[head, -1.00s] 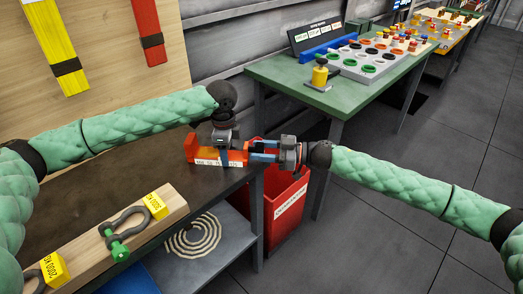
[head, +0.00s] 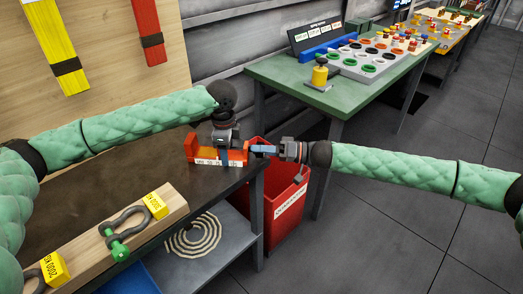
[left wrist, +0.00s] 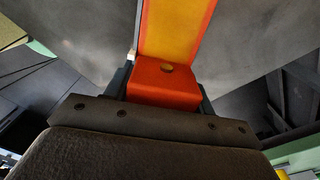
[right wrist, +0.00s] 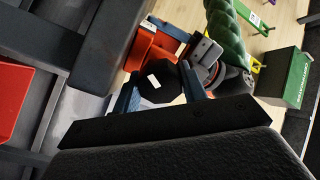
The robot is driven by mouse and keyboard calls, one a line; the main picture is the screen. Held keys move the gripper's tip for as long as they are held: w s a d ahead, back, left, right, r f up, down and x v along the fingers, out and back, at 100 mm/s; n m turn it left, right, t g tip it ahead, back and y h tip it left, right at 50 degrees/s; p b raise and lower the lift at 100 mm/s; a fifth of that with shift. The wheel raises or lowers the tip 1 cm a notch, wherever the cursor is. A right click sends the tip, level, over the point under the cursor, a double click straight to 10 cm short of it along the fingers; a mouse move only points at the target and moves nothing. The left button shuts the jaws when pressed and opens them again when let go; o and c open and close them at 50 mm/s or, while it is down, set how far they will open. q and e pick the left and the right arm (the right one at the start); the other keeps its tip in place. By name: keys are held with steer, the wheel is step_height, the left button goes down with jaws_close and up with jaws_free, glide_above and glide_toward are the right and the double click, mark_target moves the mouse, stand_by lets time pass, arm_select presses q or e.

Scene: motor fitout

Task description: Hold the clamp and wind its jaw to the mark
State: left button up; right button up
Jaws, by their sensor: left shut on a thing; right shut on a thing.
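The orange clamp (head: 205,155) sits near the right end of the dark bench, with a white scale strip along its front. My left gripper (head: 226,150) comes down from above and is shut on the clamp; in the left wrist view its orange body (left wrist: 165,83) is between the fingers. My right gripper (head: 262,150) reaches in from the right, level with the clamp. In the right wrist view it is shut on the black knob (right wrist: 160,82), which bears a white mark. The sliding jaw and the target mark on the scale are too small to make out.
A wooden block (head: 90,240) with shackles and yellow tags lies at the bench's front left. A red bin (head: 284,200) stands below my right gripper. A green table (head: 300,85) with a tray of coloured rings stands behind. The bench's middle is clear.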

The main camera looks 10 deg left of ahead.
steer(key=shift+f+m, duration=0.15)
steer(key=shift+m, duration=0.75)
arm_select(q)
steer(key=shift+r, duration=0.1)
arm_select(e)
steer(key=o, duration=1)
